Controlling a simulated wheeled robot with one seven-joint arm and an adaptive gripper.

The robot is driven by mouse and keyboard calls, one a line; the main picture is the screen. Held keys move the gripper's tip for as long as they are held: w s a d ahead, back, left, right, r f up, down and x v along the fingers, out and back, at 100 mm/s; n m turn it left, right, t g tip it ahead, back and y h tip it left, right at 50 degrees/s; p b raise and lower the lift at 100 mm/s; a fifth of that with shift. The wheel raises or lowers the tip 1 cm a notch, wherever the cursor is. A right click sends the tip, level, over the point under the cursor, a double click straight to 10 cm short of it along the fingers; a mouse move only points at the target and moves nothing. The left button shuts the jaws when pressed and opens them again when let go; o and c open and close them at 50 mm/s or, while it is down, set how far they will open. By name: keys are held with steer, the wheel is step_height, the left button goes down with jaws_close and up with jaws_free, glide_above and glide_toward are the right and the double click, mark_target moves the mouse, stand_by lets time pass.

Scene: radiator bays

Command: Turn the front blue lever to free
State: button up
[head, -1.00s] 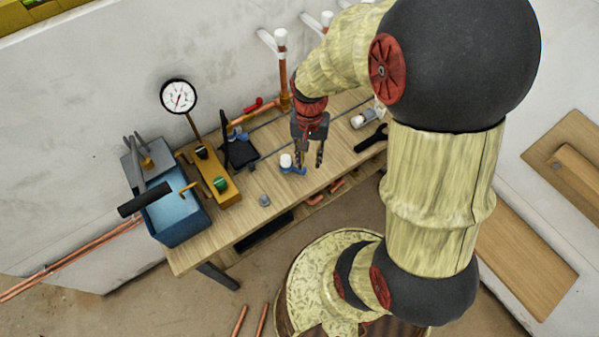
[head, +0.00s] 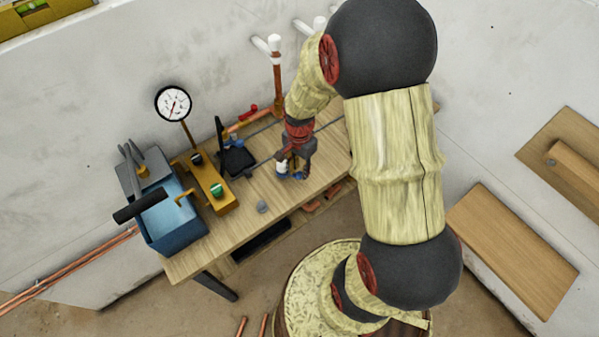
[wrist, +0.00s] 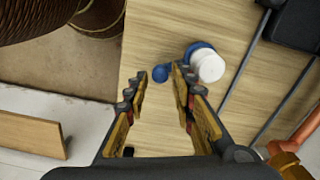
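The front blue lever shows in the wrist view as a blue knob (wrist: 160,73) beside a round blue base with a white cap (wrist: 208,66). A finger hides what lies between them. In the head view the blue lever (head: 298,176) and its white cap (head: 281,168) sit on the bench under my gripper (head: 297,168). In the wrist view my gripper (wrist: 160,82) is open, its fingertips spread either side of the blue knob. The right finger is close to the white-capped base. I cannot tell whether either finger touches.
Copper pipe with a red handle (head: 247,110) runs behind.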

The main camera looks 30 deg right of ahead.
steer(key=shift+f, duration=0.7)
steer(key=c, duration=0.3)
jaws_close()
